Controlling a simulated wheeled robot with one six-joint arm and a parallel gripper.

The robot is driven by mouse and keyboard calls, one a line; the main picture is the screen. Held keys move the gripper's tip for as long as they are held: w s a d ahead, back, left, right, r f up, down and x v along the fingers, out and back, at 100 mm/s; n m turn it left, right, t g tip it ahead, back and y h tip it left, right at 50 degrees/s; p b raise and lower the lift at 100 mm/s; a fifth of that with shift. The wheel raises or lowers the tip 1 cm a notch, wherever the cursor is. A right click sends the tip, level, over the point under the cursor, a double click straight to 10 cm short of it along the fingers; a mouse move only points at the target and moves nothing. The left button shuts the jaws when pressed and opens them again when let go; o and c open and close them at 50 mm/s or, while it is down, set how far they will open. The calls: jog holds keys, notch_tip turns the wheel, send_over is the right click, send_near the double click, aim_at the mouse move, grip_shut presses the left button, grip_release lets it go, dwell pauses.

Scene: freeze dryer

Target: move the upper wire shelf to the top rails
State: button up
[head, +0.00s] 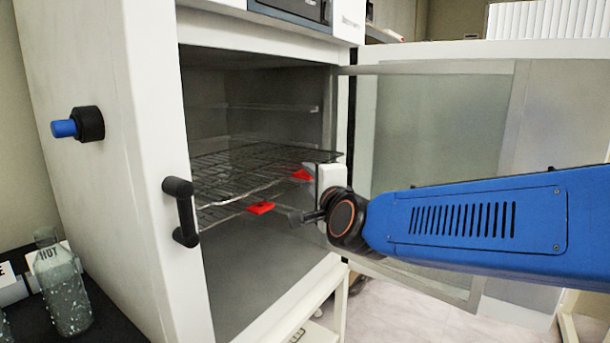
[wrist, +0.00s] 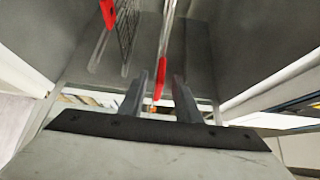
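The upper wire shelf (head: 235,160) lies roughly level inside the open freeze dryer chamber, below a bare pair of upper rails (head: 285,108). A lower wire shelf (head: 218,214) sits close beneath it. Red tabs (head: 261,208) show near the shelf fronts. My gripper (head: 298,217) is at the chamber mouth, just in front of the shelves. In the wrist view, its two fingers (wrist: 159,98) stand apart, with a red tab (wrist: 158,84) in line with the gap between them. I cannot tell whether they touch it, or which shelf that tab belongs to.
The chamber door (head: 435,120) is open to the right, behind my arm. A black handle (head: 181,210) sticks out at the left of the opening. A glass bottle (head: 60,285) stands on a dark surface at lower left. The chamber space above the upper shelf is clear.

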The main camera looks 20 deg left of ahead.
jog(key=v, duration=1.1)
jog(key=shift+s+d, duration=0.2)
